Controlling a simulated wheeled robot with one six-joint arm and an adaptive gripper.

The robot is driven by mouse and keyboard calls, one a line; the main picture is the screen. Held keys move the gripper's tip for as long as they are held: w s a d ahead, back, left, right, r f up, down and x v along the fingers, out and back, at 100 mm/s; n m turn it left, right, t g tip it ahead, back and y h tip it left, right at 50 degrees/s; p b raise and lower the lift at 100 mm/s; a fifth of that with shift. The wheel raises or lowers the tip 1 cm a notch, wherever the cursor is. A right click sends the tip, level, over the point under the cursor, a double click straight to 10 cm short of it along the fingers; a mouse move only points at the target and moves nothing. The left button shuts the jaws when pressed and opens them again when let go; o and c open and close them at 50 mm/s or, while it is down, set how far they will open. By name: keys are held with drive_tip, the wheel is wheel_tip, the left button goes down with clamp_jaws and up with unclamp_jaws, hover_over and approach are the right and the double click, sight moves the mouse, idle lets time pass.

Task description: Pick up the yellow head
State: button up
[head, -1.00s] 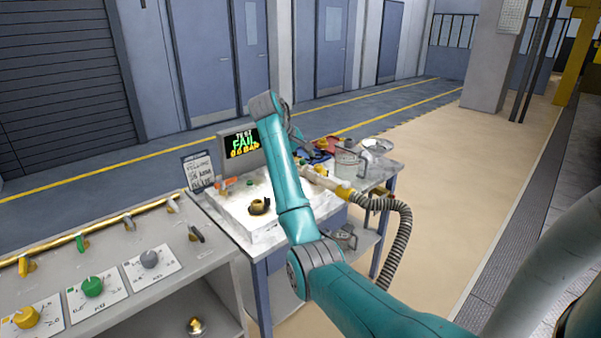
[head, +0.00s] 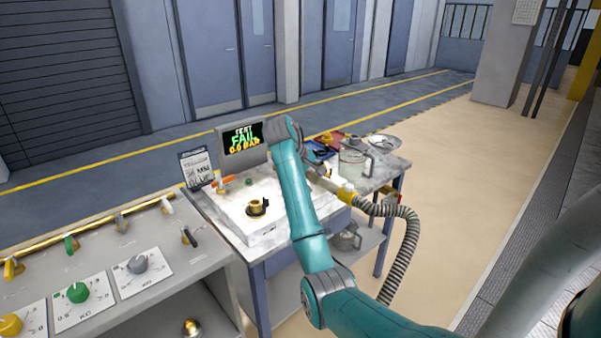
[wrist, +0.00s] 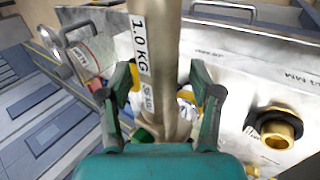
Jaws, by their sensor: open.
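The yellow-collared head (head: 347,195) lies at the end of a grey ribbed hose, at the right of the bench in the head view. Its pale metal tube runs left behind my arm. In the wrist view, a metal tube (wrist: 155,45) labelled "1.0 KG" stretches from the top edge down between my fingers; I take it to be this head. My gripper (wrist: 162,100) is open, with a green finger on each side of the tube. Gaps show beside the tube, but contact cannot be told. A little yellow shows behind it. In the head view my fingertips are hidden.
A brass fitting (head: 256,206) stands on the white block, also in the wrist view (wrist: 280,128). Behind it a screen (head: 243,141) reads FAIL. A glass jar (head: 355,163) and a dish (head: 383,142) stand at the back right. A panel with knobs (head: 78,292) is at left.

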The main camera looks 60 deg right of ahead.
clamp_jaws()
drive_tip(key=shift+r, duration=0.2)
